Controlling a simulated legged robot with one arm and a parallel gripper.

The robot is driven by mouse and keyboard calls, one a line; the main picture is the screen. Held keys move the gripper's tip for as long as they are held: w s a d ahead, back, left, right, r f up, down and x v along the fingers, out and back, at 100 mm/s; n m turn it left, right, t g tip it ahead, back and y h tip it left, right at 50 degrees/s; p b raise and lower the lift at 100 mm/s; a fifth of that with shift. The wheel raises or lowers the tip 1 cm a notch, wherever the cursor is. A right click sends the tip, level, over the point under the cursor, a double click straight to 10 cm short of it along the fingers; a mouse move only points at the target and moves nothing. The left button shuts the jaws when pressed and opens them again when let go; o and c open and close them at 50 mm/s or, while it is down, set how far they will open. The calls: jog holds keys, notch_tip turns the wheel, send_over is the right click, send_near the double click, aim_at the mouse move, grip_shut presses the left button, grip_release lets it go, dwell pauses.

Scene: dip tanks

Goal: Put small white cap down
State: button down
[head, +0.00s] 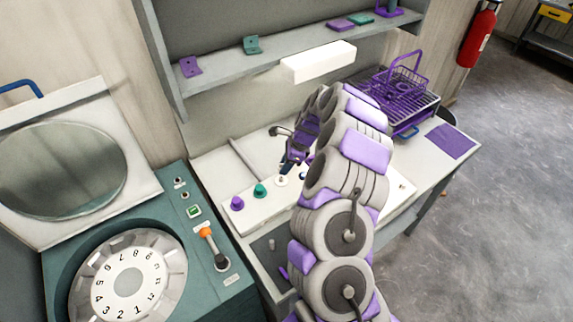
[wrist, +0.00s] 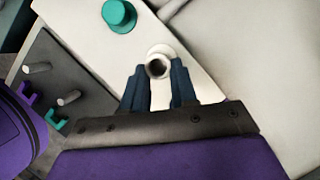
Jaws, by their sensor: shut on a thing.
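In the wrist view, a small white cap (wrist: 158,67) with a dark round opening sits between the two dark blue fingertips of my gripper (wrist: 160,82). The fingers are shut on it. A round white base shows just beyond the cap on the white panel (wrist: 200,88); I cannot tell whether the cap touches it. In the head view, my gripper (head: 284,168) reaches down over the white panel (head: 262,212), right of the teal knob. The cap is tiny there and partly hidden by the gripper.
A teal knob (head: 260,190) and a purple knob (head: 237,203) stand on the panel. The teal one also shows in the wrist view (wrist: 118,15). A purple wire basket (head: 400,82) stands behind my arm. A shelf (head: 225,72) runs above. A dial machine (head: 130,280) stands at left.

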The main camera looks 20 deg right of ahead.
jog(key=shift+a+f, duration=0.3)
jog(key=shift+a, duration=0.1)
jog(key=shift+d+f+p, duration=0.3)
jog(key=shift+d, duration=0.15)
jog(key=c, duration=1.1)
grip_release()
jog(key=shift+d, duration=0.2)
jog(key=shift+o, duration=1.2)
jog(key=shift+a, duration=0.5)
jog(key=shift+r, duration=0.15)
